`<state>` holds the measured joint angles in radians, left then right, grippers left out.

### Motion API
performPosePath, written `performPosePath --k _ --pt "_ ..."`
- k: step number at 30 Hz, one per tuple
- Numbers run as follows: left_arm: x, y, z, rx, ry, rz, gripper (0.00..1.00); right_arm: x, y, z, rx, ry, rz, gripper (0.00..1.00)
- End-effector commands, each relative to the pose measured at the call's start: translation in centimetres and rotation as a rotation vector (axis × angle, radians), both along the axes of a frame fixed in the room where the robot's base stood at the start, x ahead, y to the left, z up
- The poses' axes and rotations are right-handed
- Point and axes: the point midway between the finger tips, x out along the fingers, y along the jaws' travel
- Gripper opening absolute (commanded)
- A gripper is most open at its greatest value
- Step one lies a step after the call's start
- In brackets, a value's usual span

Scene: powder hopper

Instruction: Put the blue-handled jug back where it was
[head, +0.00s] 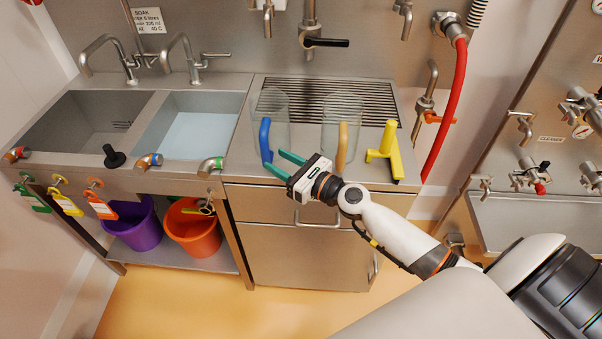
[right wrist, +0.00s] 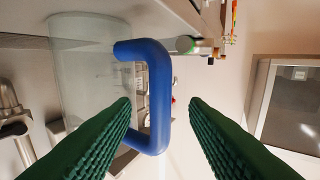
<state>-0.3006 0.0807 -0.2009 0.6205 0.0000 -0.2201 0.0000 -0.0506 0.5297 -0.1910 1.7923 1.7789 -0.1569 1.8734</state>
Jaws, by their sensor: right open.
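The blue-handled jug is a clear jug (head: 271,104) standing on the steel counter right of the sinks, partly over the slatted drainer. Its blue handle (head: 265,140) faces the front. My right gripper (head: 279,163) has green fingers and is open just in front of and right of the blue handle. In the right wrist view the blue handle (right wrist: 157,95) shows between and beyond the open fingers (right wrist: 160,102), with the clear jug body (right wrist: 85,65) behind it at left. The fingers look empty. My left gripper is not in view.
A clear jug with an orange handle (head: 342,146) stands just right of my gripper. A yellow stand-like object (head: 384,152) is further right. Two sinks (head: 192,125) lie left, the right one holding water. Purple (head: 138,228) and orange buckets (head: 193,232) sit below.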

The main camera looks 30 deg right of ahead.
Motion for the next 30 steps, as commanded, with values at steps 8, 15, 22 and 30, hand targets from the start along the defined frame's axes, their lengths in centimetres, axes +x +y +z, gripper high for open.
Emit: performPosePath --k 8,15,22,30 --pt "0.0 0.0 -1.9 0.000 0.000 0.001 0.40 -5.0 -2.2 -0.4 0.000 0.002 0.000 0.41" --pt "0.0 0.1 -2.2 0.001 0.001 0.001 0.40 -6.5 -2.9 -0.1 0.000 0.001 0.002 0.41" --pt "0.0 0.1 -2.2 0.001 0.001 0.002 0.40 -6.5 -2.9 -0.1 -0.010 -0.003 0.001 0.41" --pt "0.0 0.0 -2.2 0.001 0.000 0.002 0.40 -6.8 -0.9 -4.6 -0.629 -0.183 -0.012 0.41"
